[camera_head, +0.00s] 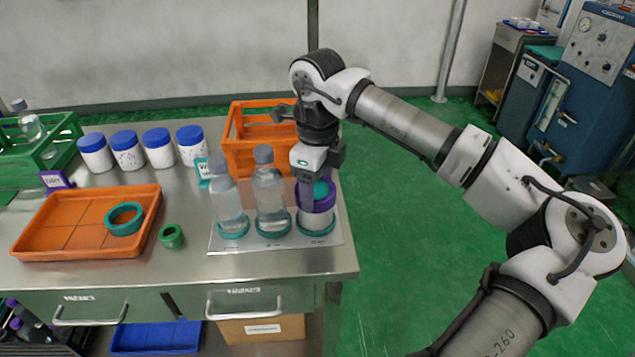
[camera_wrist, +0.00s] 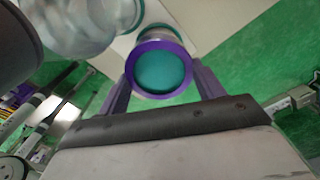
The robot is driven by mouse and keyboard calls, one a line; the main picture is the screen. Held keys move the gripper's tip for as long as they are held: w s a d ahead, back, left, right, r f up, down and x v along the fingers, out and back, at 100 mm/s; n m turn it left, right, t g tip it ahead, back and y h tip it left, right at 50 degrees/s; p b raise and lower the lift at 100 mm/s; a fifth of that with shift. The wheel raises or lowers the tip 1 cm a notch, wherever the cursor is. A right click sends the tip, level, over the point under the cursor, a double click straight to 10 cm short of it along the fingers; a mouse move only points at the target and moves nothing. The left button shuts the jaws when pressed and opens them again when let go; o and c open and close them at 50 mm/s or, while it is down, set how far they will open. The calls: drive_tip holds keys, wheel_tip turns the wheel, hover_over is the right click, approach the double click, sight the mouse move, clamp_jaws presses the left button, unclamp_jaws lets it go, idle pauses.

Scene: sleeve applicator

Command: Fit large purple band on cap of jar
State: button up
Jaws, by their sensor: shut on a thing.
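The large purple band (camera_head: 326,201) is around the upper part of the jar (camera_head: 316,221), at the right end of the work mat. The jar's teal cap (camera_head: 321,188) shows inside the band. In the wrist view the band (camera_wrist: 163,97) forms a ring around the cap (camera_wrist: 163,71). My gripper (camera_head: 307,196) points down over the jar and is shut on the band. In the wrist view my gripper's (camera_wrist: 162,68) fingers lie on opposite sides of the band. I cannot tell how firmly the band sits on the cap. The jar stands upright in a teal ring base.
Two clear bottles (camera_head: 270,195) (camera_head: 228,200) stand close left of the jar. An orange crate (camera_head: 245,155) is behind. An orange tray (camera_head: 40,240) holds a teal ring (camera_head: 124,230), and a small green ring (camera_head: 171,236) lies beside it. Several blue-lidded jars (camera_head: 159,150) stand at the back.

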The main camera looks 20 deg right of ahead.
drive_tip(key=o, duration=1.2)
drive_tip(key=shift+c, duration=0.2)
wheel_tip(320, 180, up, 11)
drive_tip(key=p, duration=0.6)
idle(0.5)
